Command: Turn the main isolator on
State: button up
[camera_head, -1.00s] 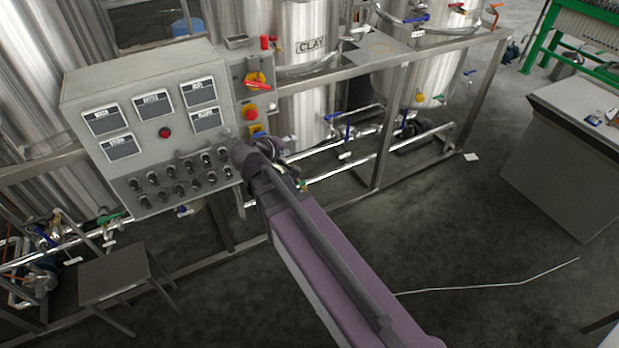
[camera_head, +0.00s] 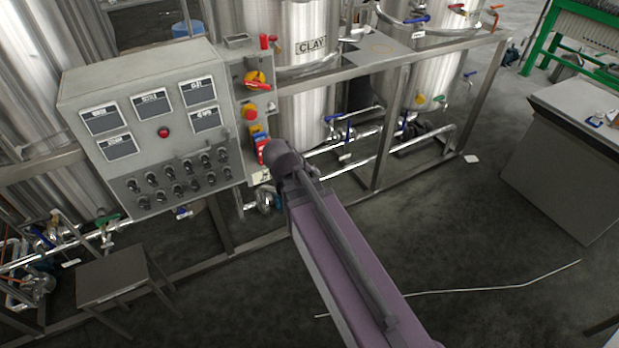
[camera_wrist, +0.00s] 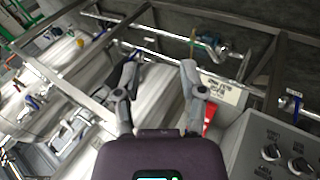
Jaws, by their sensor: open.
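A red rotary handle on a yellow plate (camera_head: 256,79), which looks like the main isolator, is on the narrow side panel of the grey control box in the head view. Its turned position is too small to read surely. My gripper (camera_wrist: 160,67) is open and empty in the wrist view, fingers apart. A red part (camera_wrist: 209,116) is close beside its right finger. It seems to be the lower red item (camera_head: 262,151) under a blue and yellow fitting in the head view. There, my arm hides the gripper fingers. The isolator cannot be made out in the wrist view.
A red and yellow button (camera_head: 250,112) sits below the rotary handle. The control box (camera_head: 165,90) carries several black knobs. Steel frame rails and pipes (camera_head: 350,150) run behind my arm. A stool (camera_head: 112,275) stands at lower left. The floor at right is mostly open.

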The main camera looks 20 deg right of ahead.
jog(key=shift+s, duration=0.1)
dwell(0.3)
jog(key=s+f+m+g+y, duration=0.2)
jog(key=s+f+g+y, duration=0.1)
jog(key=s+y, duration=0.2)
jog(key=shift+s+a+m+y, duration=0.15)
jog(key=shift+s+m+y, duration=0.2)
jog(key=shift+s, duration=0.8)
jog(key=shift+f, duration=0.1)
